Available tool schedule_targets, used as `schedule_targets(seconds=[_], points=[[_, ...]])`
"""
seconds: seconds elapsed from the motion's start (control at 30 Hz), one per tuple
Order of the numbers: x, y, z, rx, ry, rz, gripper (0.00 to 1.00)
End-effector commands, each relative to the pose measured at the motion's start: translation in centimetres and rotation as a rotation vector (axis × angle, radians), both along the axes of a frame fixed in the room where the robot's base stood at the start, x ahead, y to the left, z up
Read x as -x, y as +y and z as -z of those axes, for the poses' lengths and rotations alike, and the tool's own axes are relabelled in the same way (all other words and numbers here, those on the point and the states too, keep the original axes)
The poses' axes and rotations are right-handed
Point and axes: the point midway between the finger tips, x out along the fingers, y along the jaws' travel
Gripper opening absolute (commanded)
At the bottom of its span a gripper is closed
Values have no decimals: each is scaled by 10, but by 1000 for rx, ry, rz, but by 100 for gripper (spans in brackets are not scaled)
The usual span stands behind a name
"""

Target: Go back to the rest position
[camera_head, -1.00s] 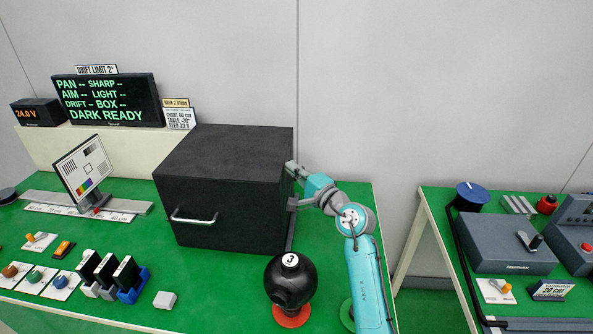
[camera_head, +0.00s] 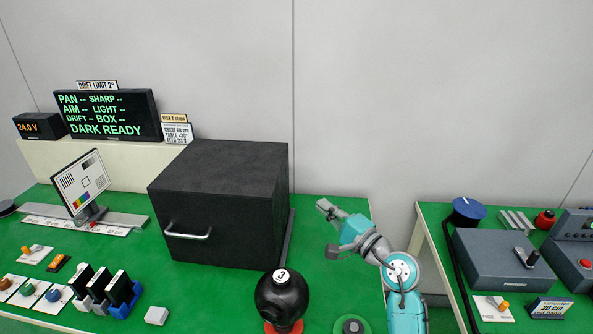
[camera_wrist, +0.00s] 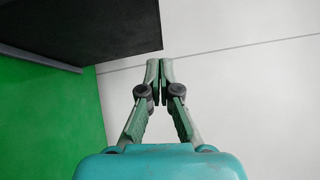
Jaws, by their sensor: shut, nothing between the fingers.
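My gripper (camera_head: 332,224) is to the right of the large black box (camera_head: 220,195), above the green table, with a clear gap between them. My teal arm bends up from the lower right. In the wrist view my gripper (camera_wrist: 159,62) has its fingertips together with nothing between them.
A black camera ball marked 3 (camera_head: 283,298) stands in front of the box. A test chart screen (camera_head: 81,182) and small blocks stand left. A second green table (camera_head: 433,213) with grey consoles is at right, beyond a gap. The wall is behind.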

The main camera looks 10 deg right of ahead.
Motion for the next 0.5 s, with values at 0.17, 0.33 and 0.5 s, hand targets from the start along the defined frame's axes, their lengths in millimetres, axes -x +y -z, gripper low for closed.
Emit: schedule_targets(seconds=[0.17,0.33,0.5], points=[[40,23,31,-274,98,-78,0],[95,45,58,-660,238,-174,0],[148,57,79,-1039,387,-255,0]])
